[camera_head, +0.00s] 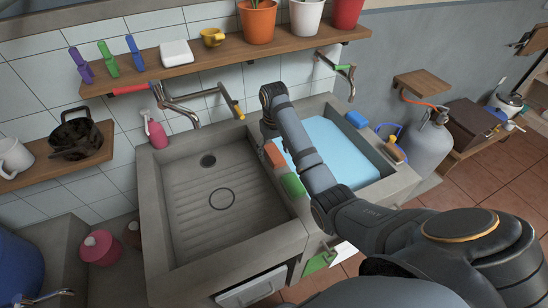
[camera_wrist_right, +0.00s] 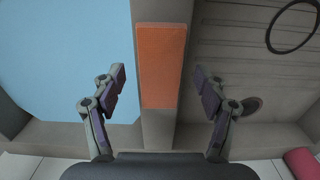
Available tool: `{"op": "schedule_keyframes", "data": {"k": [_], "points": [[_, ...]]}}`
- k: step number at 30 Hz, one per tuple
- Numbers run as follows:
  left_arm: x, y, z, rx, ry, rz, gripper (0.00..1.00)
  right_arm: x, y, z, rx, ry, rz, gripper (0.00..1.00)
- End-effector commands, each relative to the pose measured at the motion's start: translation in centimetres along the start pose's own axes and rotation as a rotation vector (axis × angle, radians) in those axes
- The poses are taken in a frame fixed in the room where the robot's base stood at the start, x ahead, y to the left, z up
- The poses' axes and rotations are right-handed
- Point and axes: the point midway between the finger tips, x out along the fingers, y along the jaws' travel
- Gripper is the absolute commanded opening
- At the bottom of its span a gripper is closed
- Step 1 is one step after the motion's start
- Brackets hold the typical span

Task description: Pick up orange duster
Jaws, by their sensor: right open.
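The orange duster (camera_head: 274,155) is a small orange block on the concrete divider between the two sink basins. In the right wrist view the duster (camera_wrist_right: 162,50) lies on the divider in the gap between my right gripper's fingers (camera_wrist_right: 163,78). Those fingers are spread wide, one on each side, not touching it. In the head view my right arm reaches over the divider and its gripper (camera_head: 268,128) points down behind the duster, mostly hidden by the wrist. My left gripper is not in view.
A green block (camera_head: 292,185) sits on the divider in front of the duster, close to my right forearm. The left basin (camera_head: 190,215) is empty; the right basin (camera_head: 335,150) holds blue water. Faucets (camera_head: 182,112) stand behind. A blue sponge (camera_head: 357,119) lies on the right rim.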

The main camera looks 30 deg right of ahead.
Motion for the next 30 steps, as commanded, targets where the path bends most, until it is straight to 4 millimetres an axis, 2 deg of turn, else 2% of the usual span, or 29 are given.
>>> {"op": "schedule_keyframes", "data": {"k": [2,13,23,29,30], "points": [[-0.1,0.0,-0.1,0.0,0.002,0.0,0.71,-0.1,0.0,0.0,0.0,0.0,0.0,0.74],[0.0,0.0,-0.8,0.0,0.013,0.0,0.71,-0.1,0.0,0.0,0.0,0.0,0.0,0.25],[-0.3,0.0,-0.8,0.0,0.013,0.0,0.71,-0.6,0.0,0.0,0.0,0.001,0.0,0.25],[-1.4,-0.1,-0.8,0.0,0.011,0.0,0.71,-3.5,0.0,-0.1,0.001,0.002,0.0,0.25],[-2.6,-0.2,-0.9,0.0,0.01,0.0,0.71,-4.4,-0.1,0.3,0.001,-0.001,-0.001,0.25]]}}
